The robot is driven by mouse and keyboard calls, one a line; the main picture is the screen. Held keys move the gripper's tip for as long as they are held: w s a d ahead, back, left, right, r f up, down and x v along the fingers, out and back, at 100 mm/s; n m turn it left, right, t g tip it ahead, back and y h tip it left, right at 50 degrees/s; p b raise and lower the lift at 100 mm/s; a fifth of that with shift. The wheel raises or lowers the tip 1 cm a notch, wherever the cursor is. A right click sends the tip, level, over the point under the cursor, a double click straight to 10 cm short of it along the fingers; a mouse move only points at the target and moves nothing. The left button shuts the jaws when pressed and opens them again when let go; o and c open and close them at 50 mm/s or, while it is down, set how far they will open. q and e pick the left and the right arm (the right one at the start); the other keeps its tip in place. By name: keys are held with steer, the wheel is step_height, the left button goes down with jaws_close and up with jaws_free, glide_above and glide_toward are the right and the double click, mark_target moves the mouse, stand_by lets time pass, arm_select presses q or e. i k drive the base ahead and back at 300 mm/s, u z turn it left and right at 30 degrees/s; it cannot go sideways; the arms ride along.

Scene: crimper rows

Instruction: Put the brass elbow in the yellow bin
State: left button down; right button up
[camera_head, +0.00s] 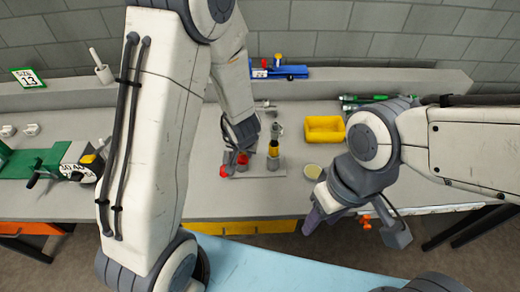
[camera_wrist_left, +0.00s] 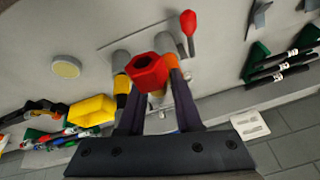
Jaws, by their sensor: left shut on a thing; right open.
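My left gripper (camera_head: 243,146) is low over the grey holder plate (camera_head: 262,173) on the bench, among upright red-topped and yellow-banded pieces. In the left wrist view my left gripper (camera_wrist_left: 160,100) is shut on a piece with a red hexagonal top (camera_wrist_left: 149,73) and a small tan part below it. I cannot tell whether this is the brass elbow, and I make out no elbow elsewhere. The yellow bin (camera_head: 324,130) stands right of the holder and looks empty; it also shows in the left wrist view (camera_wrist_left: 93,110). My right gripper (camera_head: 350,228) is open and empty at the bench front.
A yellow-and-black banded post (camera_head: 273,149) stands close right of my left gripper. A round pale disc (camera_head: 312,171) lies between holder and bin. Bench between holder and bin is mostly clear.

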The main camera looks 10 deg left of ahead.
mark_target(324, 144)
steer(key=z, duration=0.45)
steer(key=k, duration=0.55)
steer(key=z, duration=1.3)
steer(key=i, duration=0.95)
steer(key=u, duration=0.7)
steer(key=i, duration=0.75)
steer(key=u, duration=0.7)
